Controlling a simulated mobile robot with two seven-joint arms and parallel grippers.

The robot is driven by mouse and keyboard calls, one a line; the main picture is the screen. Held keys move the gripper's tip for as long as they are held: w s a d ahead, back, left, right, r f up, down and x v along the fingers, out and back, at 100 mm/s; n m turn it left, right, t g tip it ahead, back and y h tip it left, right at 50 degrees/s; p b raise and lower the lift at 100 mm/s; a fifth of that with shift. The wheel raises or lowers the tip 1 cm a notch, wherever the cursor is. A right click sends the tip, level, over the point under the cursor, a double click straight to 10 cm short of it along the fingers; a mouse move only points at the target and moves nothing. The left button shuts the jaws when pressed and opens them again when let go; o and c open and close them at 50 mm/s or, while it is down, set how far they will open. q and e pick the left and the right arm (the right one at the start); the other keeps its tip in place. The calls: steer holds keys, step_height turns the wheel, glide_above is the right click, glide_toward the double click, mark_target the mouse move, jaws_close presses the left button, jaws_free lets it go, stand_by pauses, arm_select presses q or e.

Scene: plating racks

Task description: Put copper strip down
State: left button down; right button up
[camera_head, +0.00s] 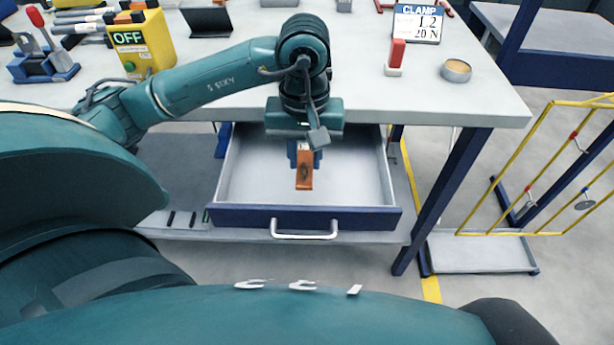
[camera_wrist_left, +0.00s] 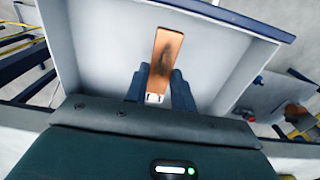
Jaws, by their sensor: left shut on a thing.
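The copper strip (camera_head: 304,172) is a flat orange-brown bar with a dark smudge on its face. My left gripper (camera_head: 305,153) is shut on one end of it, over the open drawer (camera_head: 350,185). In the left wrist view the strip (camera_wrist_left: 165,58) sticks out from between the two dark fingers of the gripper (camera_wrist_left: 159,88), with the pale drawer floor (camera_wrist_left: 105,50) behind it. A small white piece shows at its held end. I cannot tell whether the strip touches the drawer floor. My right gripper is in neither view.
The drawer, blue-fronted with a metal handle (camera_head: 304,235), is pulled out under the workbench (camera_head: 480,105). On the bench stand a yellow box reading OFF (camera_head: 142,45), a clamp sign (camera_head: 417,22), a red-and-white block (camera_head: 396,57) and a round tin (camera_head: 456,70). A yellow rack (camera_head: 540,170) stands right.

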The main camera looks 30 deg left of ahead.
mark_target(305, 177)
arm_select(q)
steer(key=shift+f, duration=2.95)
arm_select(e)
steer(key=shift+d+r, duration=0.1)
arm_select(q)
steer(key=shift+f+b, duration=0.2)
steer(key=shift+b, duration=0.3)
steer(key=c, duration=1.2)
jaws_free()
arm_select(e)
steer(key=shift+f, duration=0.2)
arm_select(q)
steer(key=shift+o, duration=0.2)
steer(key=shift+r, duration=0.1)
steer(key=shift+r+p, duration=0.2)
steer(key=shift+p, duration=0.2)
step_height(305, 177, up, 11)
steer(key=shift+f+p, duration=0.2)
steer(key=shift+p, duration=0.45)
steer(key=shift+r, duration=0.6)
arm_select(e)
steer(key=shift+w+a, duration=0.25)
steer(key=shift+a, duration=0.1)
